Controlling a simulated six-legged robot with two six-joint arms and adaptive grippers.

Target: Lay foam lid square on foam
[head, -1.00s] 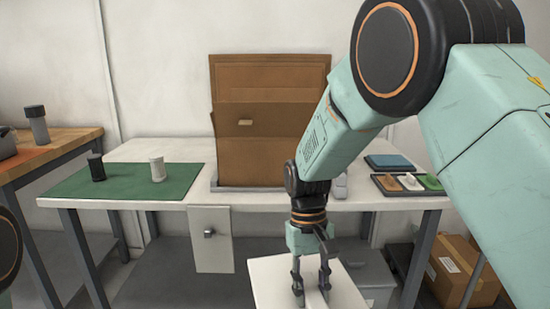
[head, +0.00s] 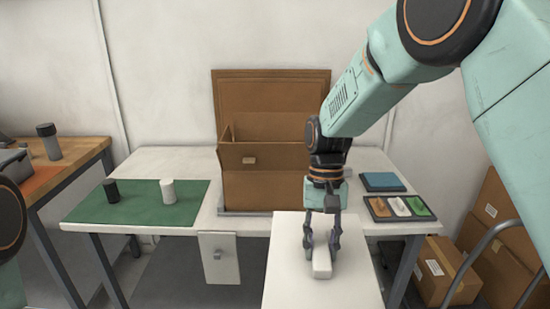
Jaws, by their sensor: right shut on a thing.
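The foam lid (head: 290,255) is a flat white slab with a raised white grip block (head: 322,264) on top. It is at the bottom centre right, in front of the table's front edge. My right gripper (head: 321,250) points down and is shut on the grip block. The foam is not clearly visible; the inside of the brown box (head: 260,190) on the table is hidden. The box's lid stands up at the back. My left gripper is out of view.
A green mat (head: 140,208) with a black cylinder (head: 111,191) and a white cylinder (head: 168,191) lies left on the white table. A blue pad (head: 384,181) and a dark tray (head: 382,215) with small coloured pieces lie right. Cartons (head: 445,272) stand on the right.

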